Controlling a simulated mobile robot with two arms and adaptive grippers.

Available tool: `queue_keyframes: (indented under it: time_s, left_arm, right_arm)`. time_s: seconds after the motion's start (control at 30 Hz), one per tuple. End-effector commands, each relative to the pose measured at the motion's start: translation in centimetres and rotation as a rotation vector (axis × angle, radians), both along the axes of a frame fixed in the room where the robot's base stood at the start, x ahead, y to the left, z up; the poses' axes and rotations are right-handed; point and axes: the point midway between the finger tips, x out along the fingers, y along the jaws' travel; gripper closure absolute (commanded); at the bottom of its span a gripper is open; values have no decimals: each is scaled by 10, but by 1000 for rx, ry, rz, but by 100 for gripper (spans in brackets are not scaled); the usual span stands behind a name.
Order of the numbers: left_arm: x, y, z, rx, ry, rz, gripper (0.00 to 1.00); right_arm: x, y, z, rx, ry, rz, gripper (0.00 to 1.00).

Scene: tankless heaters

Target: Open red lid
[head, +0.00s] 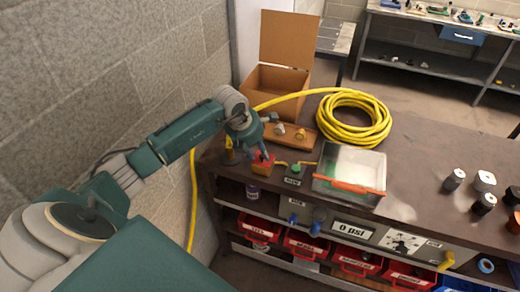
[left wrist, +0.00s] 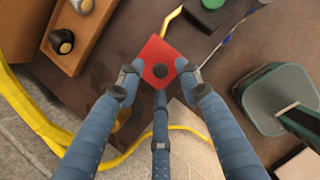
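The red lid (head: 264,157) is a small square cap on a yellow box near the left front corner of the dark workbench. In the left wrist view the red lid (left wrist: 158,50) looks like a flat red square with a dark round knob. My left gripper (head: 252,150) is just over and beside the lid in the head view. In the left wrist view its fingers (left wrist: 160,77) are spread, two at the sides and one below the lid's knob. I cannot tell whether any finger touches the lid. My right gripper is not in view.
A green button (head: 295,169) and a clear box with an orange handle (head: 348,185) stand to the right. Behind are a wooden block with knobs (head: 290,136), a coiled yellow hose (head: 352,122) and an open cardboard box (head: 275,80). A wall (head: 110,60) is at left.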

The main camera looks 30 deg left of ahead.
Motion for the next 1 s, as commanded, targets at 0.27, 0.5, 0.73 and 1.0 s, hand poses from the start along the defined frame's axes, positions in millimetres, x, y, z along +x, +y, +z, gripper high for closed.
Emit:
queue_keyframes:
  time_s: [0.27, 0.5, 0.73, 1.0]
  left_arm:
    - [6, -1, -14, 0, -1, -1, 64]
    - [5, -1, -14, 0, -1, -1, 74]
    - [6, -1, -14, 0, -1, 0, 100]
    - [8, -1, -14, -3, 8, 0, 100]
  right_arm:
    - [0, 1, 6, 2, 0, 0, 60]
    - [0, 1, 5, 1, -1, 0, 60]
    - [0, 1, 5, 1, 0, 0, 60]
    - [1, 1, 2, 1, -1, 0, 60]
